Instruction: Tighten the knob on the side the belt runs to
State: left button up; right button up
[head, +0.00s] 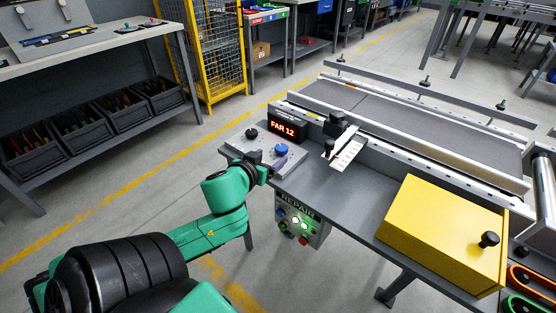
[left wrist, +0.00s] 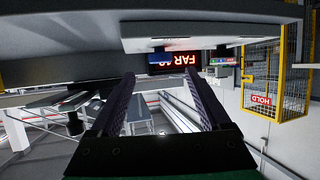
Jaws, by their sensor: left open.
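The conveyor belt (head: 400,115) is dark grey between pale metal rails. No running direction can be read from this still. A small display (head: 288,129) reads "FAR 12" in red letters; it also shows rotated in the left wrist view (left wrist: 173,61). A grey panel beside it carries a black knob (head: 252,133) and a blue knob (head: 281,149). Other black knobs are by the white scale plate (head: 348,151), on the yellow box (head: 489,240) and along the far rail (head: 425,81). My left gripper (head: 267,164) is open and empty, close to the blue knob; contact cannot be told. My right gripper is out of view.
A yellow box (head: 440,232) sits on the grey deck at the right. A control box marked "REPAIR" (head: 302,222) hangs under the front edge. A bench (head: 90,47) with dark bins stands left. A yellow cage (head: 212,45) is behind. Floor between is clear.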

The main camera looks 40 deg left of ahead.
aim_at(280, 149)
pick_arm(q)
jog(key=x, duration=0.3)
jog(key=b+x, duration=0.1)
jog(key=x, duration=0.2)
jog(key=shift+w+a+r, duration=0.15)
jog(key=shift+w, duration=0.1)
